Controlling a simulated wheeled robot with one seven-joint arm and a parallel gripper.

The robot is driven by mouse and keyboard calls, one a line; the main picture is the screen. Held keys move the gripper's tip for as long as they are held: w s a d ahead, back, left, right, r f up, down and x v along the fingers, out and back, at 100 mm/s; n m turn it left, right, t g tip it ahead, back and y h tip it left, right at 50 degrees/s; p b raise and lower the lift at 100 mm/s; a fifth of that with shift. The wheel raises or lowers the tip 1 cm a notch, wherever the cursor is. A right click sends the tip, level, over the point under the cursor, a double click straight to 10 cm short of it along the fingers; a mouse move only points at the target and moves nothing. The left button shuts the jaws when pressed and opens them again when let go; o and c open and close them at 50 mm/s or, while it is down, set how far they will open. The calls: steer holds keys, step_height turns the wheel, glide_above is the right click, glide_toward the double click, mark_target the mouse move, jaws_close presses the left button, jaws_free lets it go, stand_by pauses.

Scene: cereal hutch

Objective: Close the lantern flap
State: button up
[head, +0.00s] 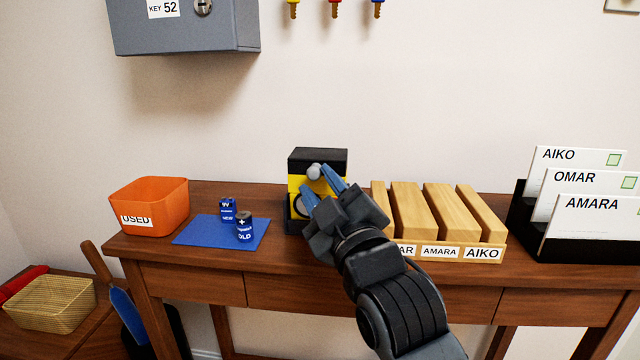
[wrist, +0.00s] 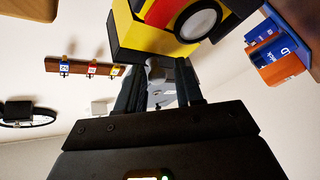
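The lantern (head: 318,156) is a black and yellow box on the table, with a round grey-white lens on its front. It also shows at the top of the wrist view (wrist: 128,38), with the lens in a dark ring. My gripper (head: 315,177) is in front of it, its two blue-grey fingers apart. A small grey round knob (head: 314,172) shows between the fingertips; I cannot tell whether they touch it. In the wrist view the fingers (wrist: 160,72) reach up to the lantern's edge. The flap cannot be made out clearly; my gripper hides part of the lantern's front.
Left of the lantern, two batteries, one upright (head: 245,229) and one smaller (head: 228,209), stand on a blue mat (head: 195,232). An orange "USED" bin (head: 150,203) is farther left. A rack of wooden blocks (head: 436,211) is close on the right, then a card holder (head: 521,222).

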steer(key=shift+o, duration=1.4)
steer(key=shift+a+r, duration=0.1)
steer(key=shift+r, duration=0.05)
steer(key=shift+s, duration=0.1)
steer(key=v, duration=0.7)
steer(key=shift+s+d, duration=0.2)
steer(key=shift+s, duration=0.05)
